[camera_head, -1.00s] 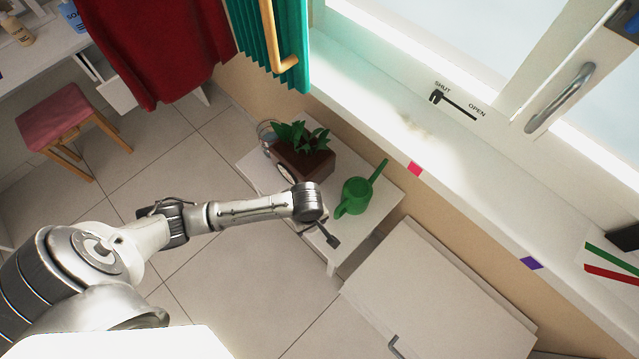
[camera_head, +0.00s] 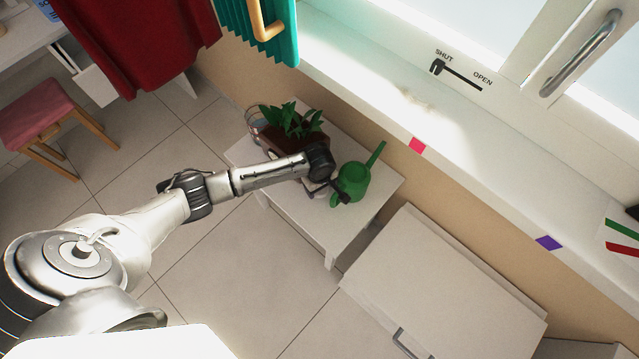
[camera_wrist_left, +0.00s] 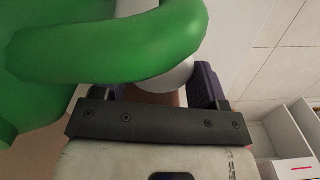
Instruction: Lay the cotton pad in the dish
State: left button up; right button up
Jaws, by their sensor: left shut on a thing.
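My left gripper (camera_head: 335,190) is over the low white table, beside the green watering can (camera_head: 352,183). In the left wrist view the gripper (camera_wrist_left: 155,95) is shut on a round white thing (camera_wrist_left: 170,78), which looks like the cotton pad. The can's green handle (camera_wrist_left: 110,55) crosses close in front of the camera and hides much of the pad. I cannot make out the dish in either view. My right gripper is not in view.
The low white table (camera_head: 310,225) also bears a brown planter (camera_head: 290,135) with green leaves, partly behind my arm. A white cabinet (camera_head: 440,275) stands right of it. The windowsill (camera_head: 375,105) runs along the wall above. The tiled floor (camera_head: 220,270) in front is clear.

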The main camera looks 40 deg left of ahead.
pick_arm(q)
notch_tip(320, 180, down, 3)
jog(key=shift+f+b, duration=0.2)
jog(key=shift+b, duration=0.6)
jog(key=shift+f, duration=0.1)
jog(key=o, duration=0.6)
jog(key=shift+c, duration=0.2)
jog(key=shift+s, duration=0.1)
notch_tip(320, 180, up, 12)
jog(key=p, duration=0.5)
jog(key=shift+a, duration=0.1)
jog(key=shift+c, duration=0.2)
